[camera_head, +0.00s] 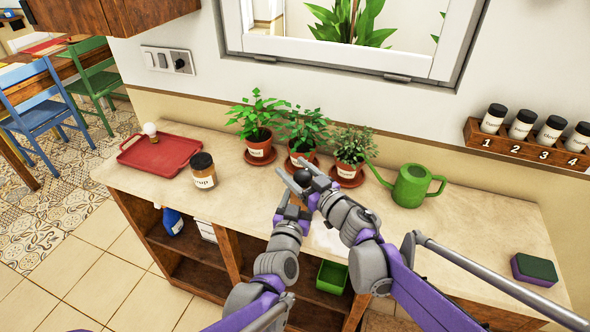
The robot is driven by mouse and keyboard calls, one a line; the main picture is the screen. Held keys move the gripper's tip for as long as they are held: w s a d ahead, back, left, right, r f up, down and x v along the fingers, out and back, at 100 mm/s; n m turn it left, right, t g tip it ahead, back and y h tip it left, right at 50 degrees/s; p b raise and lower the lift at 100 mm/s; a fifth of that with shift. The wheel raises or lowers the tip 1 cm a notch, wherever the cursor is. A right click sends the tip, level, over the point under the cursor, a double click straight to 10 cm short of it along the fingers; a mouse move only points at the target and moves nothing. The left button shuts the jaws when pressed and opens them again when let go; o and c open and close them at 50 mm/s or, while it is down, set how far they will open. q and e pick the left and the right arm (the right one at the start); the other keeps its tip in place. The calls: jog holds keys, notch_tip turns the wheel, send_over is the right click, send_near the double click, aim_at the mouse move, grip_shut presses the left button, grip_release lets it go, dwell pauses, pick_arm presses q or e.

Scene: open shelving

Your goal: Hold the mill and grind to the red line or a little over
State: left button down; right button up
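My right gripper (296,180) is over the middle of the counter, in front of the potted plants. Its fingers lie on either side of a small round dark knob (302,177), which looks like the top of the mill. I cannot tell whether they press on it. My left gripper (287,204) is just below and close beside the right one. The mill's body is hidden behind the grippers, so whether the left fingers are shut on it cannot be told. No red line can be made out.
A numbered rack (522,146) holds jars on the wall. The counter's right part is mostly clear.

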grip_shut()
jog(key=shift+w+d+m+t+h, duration=0.1)
jog(key=shift+d+m+t+h, duration=0.1)
jog(key=shift+m+t+h, duration=0.75)
jog(key=shift+g, duration=0.25)
jog(key=shift+o, duration=1.6)
grip_release()
notch_tip(320, 180, up, 10)
